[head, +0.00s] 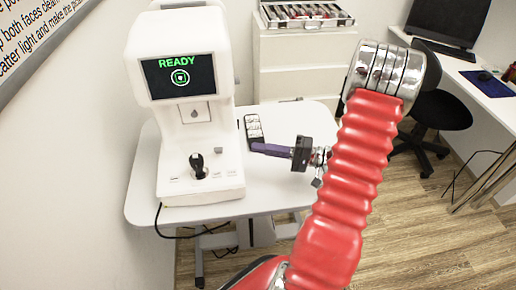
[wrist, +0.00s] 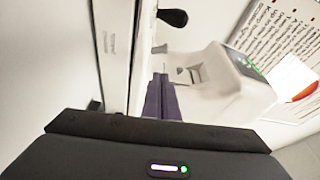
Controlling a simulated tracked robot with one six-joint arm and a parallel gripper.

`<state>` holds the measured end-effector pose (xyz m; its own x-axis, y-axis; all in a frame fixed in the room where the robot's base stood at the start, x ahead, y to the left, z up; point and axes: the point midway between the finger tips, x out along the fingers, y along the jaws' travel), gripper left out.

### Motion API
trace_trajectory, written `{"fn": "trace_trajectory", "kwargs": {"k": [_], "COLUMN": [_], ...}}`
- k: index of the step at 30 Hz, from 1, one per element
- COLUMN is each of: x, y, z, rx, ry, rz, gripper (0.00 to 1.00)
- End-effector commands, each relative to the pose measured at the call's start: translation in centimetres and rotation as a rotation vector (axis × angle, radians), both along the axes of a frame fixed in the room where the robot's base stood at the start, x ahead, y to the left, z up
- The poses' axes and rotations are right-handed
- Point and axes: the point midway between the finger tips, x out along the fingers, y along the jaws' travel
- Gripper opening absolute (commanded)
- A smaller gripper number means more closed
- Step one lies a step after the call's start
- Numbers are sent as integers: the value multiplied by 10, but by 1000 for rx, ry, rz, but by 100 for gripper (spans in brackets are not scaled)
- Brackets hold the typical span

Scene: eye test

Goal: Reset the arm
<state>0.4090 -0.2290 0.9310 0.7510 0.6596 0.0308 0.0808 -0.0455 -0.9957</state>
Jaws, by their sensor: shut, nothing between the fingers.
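My gripper (head: 253,147), with purple fingers on a dark body, is shut and empty. In the head view it points left over the white table (head: 280,117), just right of the white eye test machine (head: 178,85). My red arm reaches up and bends back down to it. In the wrist view my gripper's purple fingers (wrist: 160,77) lie together, with the machine (wrist: 225,85) close beyond them, turned on its side. The machine's screen (head: 180,76) reads "READY" in green. Its black joystick (head: 198,166) stands upright on the base, and shows at the top of the wrist view (wrist: 173,17).
A dark tray of small light items (head: 254,129) lies on the table beside the machine. A drawer cabinet (head: 300,70) with an open lens case (head: 305,14) stands behind. A black chair (head: 440,105) and a desk with a monitor (head: 447,25) are at right. Wood floor lies open at lower right.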

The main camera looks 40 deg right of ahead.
Motion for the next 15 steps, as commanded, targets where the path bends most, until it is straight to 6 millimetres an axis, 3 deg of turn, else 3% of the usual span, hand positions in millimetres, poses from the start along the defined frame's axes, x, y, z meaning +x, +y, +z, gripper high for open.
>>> {"fn": "trace_trajectory", "kwargs": {"k": [15], "x": [1], "y": [5], "z": [2], "rx": [-4], "ry": [7], "rz": [15], "gripper": [0]}}
